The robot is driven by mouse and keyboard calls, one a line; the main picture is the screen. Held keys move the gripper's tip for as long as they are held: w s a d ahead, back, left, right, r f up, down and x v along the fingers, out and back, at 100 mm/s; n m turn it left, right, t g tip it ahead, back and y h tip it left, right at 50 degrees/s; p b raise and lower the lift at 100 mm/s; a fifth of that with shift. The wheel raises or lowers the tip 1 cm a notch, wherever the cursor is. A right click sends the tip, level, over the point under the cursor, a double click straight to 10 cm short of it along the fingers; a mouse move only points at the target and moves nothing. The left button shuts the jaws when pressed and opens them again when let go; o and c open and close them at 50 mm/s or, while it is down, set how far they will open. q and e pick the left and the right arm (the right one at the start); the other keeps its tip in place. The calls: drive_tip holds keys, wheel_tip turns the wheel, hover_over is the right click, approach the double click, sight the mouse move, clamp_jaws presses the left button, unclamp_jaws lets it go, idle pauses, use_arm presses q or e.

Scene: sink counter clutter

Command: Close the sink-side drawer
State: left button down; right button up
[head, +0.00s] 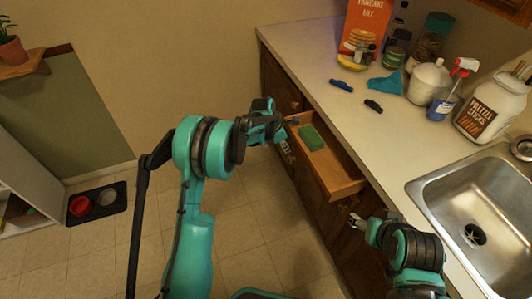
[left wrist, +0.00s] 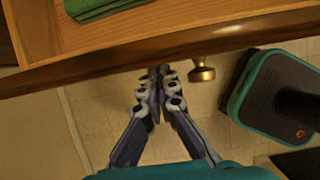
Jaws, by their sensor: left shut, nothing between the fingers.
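The wooden drawer (head: 338,172) under the counter is pulled open, with a green sponge-like block (head: 311,137) inside. My left gripper (head: 276,126) is at the drawer's outer front side, near its far end. In the left wrist view, the shut, empty fingers (left wrist: 156,78) point at the drawer's front edge (left wrist: 100,66), beside a brass knob (left wrist: 203,73). Whether the fingertips touch the front cannot be told. The green block's edge (left wrist: 95,8) also shows there. My right gripper (head: 357,222) is near the cabinet front below the counter edge; its finger opening is unclear.
The counter (head: 330,110) holds a pancake mix box (head: 366,25), a spray bottle (head: 443,103), a pretzel jar (head: 490,108) and other clutter. The metal sink (head: 440,190) is at right. Pet bowls (head: 95,203) lie on the floor at left.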

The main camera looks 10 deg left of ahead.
sight(322, 140)
use_arm(q)
drive_tip(key=w+d, duration=0.3)
drive_tip(key=d, duration=0.1)
drive_tip(key=w+d, duration=0.3)
drive_tip(key=d, duration=0.2)
drive_tip(key=w+d+p, duration=0.1)
drive_tip(key=w+d, duration=0.2)
drive_tip(key=d, duration=0.1)
drive_tip(key=shift+d, duration=0.25)
drive_tip(key=shift+w+d, duration=0.1)
use_arm(e)
drive_tip(key=shift+r, duration=0.65)
use_arm(q)
drive_tip(key=shift+r, duration=0.1)
use_arm(e)
drive_tip(key=shift+a, duration=0.1)
